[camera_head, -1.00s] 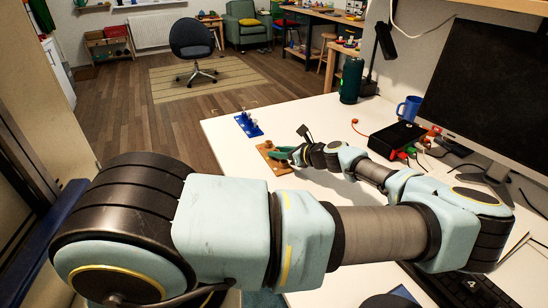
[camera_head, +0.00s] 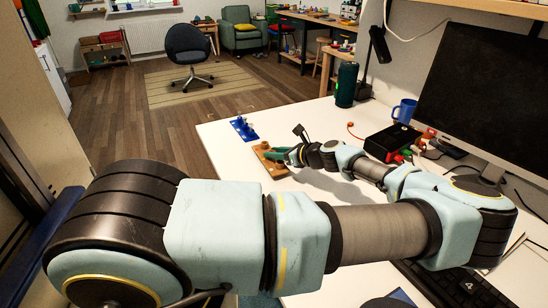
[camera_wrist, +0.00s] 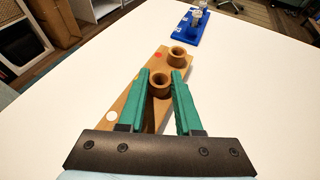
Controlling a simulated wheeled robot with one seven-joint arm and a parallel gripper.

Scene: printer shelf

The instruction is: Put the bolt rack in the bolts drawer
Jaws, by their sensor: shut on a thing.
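A wooden rack (camera_head: 272,168) with short round wooden cups lies on the white desk near its left edge. In the wrist view the rack (camera_wrist: 171,66) runs away from my gripper, with a red dot and a white dot on its top. My gripper (camera_wrist: 161,76) is shut on the nearer cup of this rack, one green finger on each side; it also shows in the head view (camera_head: 272,154). A blue rack (camera_head: 243,129) holding metallic bolt-like pieces stands just beyond, apart from the wooden one; it shows in the wrist view too (camera_wrist: 184,36). No drawer is clearly visible.
The white desk (camera_wrist: 255,85) is clear around both racks. To the right stand a dark green cylinder (camera_head: 346,84), a blue mug (camera_head: 405,110), a black box with cables (camera_head: 391,141) and a monitor (camera_head: 480,85). A chair (camera_head: 188,52) stands on the floor beyond.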

